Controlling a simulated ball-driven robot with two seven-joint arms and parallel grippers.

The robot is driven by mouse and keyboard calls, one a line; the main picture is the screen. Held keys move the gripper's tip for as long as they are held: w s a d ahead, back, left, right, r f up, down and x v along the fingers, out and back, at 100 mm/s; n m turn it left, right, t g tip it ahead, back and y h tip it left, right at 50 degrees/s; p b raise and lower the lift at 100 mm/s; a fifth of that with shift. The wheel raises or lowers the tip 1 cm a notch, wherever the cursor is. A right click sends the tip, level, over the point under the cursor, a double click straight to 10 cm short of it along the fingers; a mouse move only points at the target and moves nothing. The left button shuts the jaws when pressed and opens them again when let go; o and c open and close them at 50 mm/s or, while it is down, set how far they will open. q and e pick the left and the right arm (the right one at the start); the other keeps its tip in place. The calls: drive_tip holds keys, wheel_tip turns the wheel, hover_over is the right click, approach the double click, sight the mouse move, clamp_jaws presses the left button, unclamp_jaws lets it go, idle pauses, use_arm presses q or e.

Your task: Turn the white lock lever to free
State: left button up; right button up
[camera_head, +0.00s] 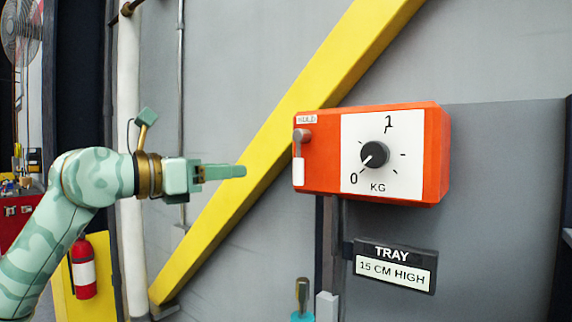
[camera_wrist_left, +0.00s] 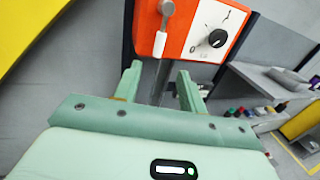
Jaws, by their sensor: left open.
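My right gripper is not in view.
The box front has a white dial plate with a black knob (camera_head: 374,154) pointing near 0. A TRAY 15 CM HIGH sign (camera_head: 394,266) hangs below. A yellow diagonal beam (camera_head: 290,120) runs behind the gripper. A screwdriver-like handle (camera_head: 302,292) stands below the box.

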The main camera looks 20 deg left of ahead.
sight(295, 165)
use_arm(q)
drive_tip(key=p+x, duration=0.5)
drive_tip(key=x, duration=0.8)
drive_tip(key=shift+w+d, duration=0.1)
drive_tip(key=shift+w+d+f, duration=0.1)
drive_tip(key=shift+w+d, duration=0.2)
drive_tip(key=shift+w, duration=0.2)
clamp_jaws()
